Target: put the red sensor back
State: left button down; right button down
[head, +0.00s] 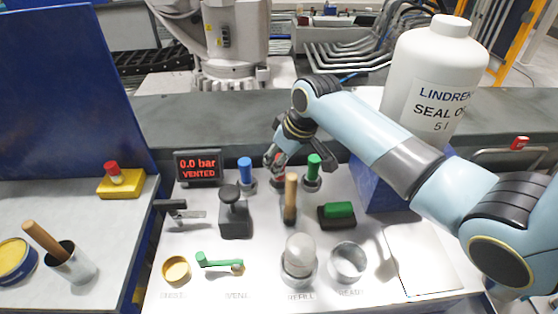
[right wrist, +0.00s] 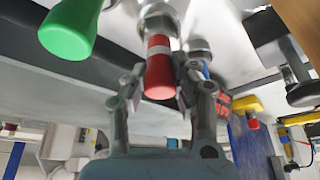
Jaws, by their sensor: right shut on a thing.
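The red sensor (right wrist: 159,72) is a red cylinder with a pale band, held between the fingers of my right gripper (right wrist: 160,88) in the right wrist view. Its banded end lines up with a metal fitting (right wrist: 157,14); I cannot tell whether it is fully seated. In the head view my right gripper (head: 275,165) is at the back of the white panel, between the blue sensor (head: 245,170) and the green sensor (head: 314,168), and mostly hides the red one. The green sensor (right wrist: 70,28) also shows close by in the wrist view. My left gripper is not in view.
A display (head: 198,167) reads 0.0 bar, VENTED. A wooden handle (head: 291,195), a black block (head: 233,215) and a green-topped block (head: 338,213) stand in front of the gripper. A large white oil bottle (head: 433,75) stands behind my right arm.

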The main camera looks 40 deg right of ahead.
jog(key=shift+f, duration=0.25)
jog(key=shift+f, duration=0.15)
jog(key=c, duration=1.1)
grip_release()
jog(key=shift+r, duration=0.2)
jog(key=v, duration=1.2)
jog(key=shift+s+f, duration=0.1)
jog(key=shift+s, duration=0.05)
